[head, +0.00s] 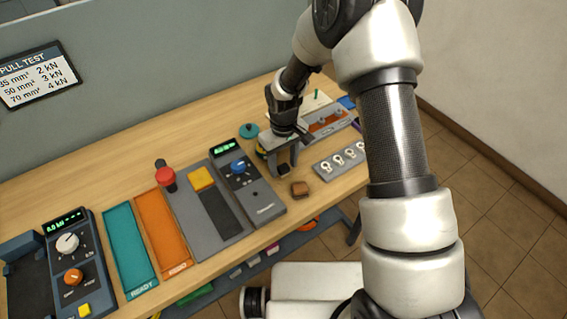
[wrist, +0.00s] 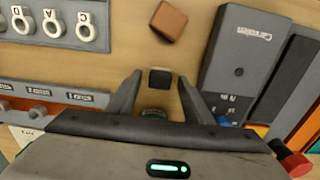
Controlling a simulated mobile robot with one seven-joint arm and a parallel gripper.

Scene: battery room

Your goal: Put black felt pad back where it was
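A small black square block, which looks like the black felt pad (head: 283,170), is on the wooden table below my gripper (head: 284,162). In the wrist view the pad (wrist: 160,78) shows between the two spread fingertips of my gripper (wrist: 159,82). There is a visible gap on each side, so the fingers do not touch it. My gripper is open and points down. I cannot tell its exact height above the table. Part of what lies under the palm is hidden.
A brown block (head: 299,189) lies close to the pad. A grey Cavalon-like meter (head: 247,188) stands to the left, and a rack of ring lugs (head: 341,160) to the right. A teal disc (head: 249,130) sits behind my gripper. Orange (head: 162,232) and teal (head: 128,248) trays lie further left.

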